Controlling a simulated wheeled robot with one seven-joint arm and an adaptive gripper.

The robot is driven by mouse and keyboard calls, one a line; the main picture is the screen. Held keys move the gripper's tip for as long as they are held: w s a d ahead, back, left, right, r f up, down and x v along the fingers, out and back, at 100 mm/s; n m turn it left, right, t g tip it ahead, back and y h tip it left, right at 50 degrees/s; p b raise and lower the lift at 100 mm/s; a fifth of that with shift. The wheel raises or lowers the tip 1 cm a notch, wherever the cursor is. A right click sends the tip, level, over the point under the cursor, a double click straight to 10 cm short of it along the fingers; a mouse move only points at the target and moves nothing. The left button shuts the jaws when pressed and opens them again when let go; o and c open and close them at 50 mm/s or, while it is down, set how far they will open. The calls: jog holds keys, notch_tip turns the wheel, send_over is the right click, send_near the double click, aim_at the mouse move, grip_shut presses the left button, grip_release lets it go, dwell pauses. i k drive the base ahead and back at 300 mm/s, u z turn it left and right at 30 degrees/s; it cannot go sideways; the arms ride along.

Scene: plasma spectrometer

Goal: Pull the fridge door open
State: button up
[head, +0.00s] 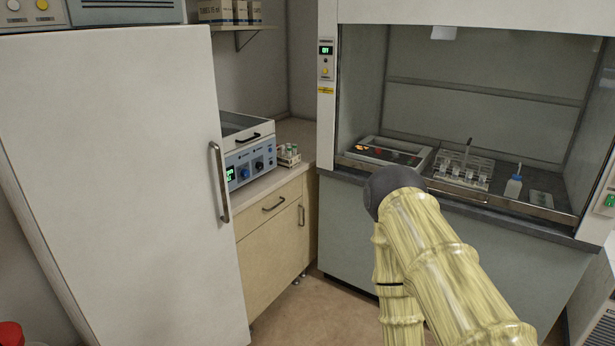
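The fridge door (120,160) is a tall white panel filling the left of the head view, and it looks shut. Its vertical metal handle (219,182) is on the door's right edge, with nothing touching it. My arm, in a yellowish ribbed cover with a dark rounded joint, reaches up from the bottom right, well to the right of the handle. My gripper is not visible in this view.
A wooden cabinet (268,246) and a counter with a blue-fronted instrument (250,163) stand right of the fridge. A fume hood holds a tube rack (463,168) and a bottle (513,186). Brown floor (315,312) shows clear between the cabinet and my arm.

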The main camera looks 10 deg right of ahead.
aim_at(110, 138)
jog(key=z, duration=0.65)
jog(key=i, duration=0.5)
jog(key=u, duration=1.55)
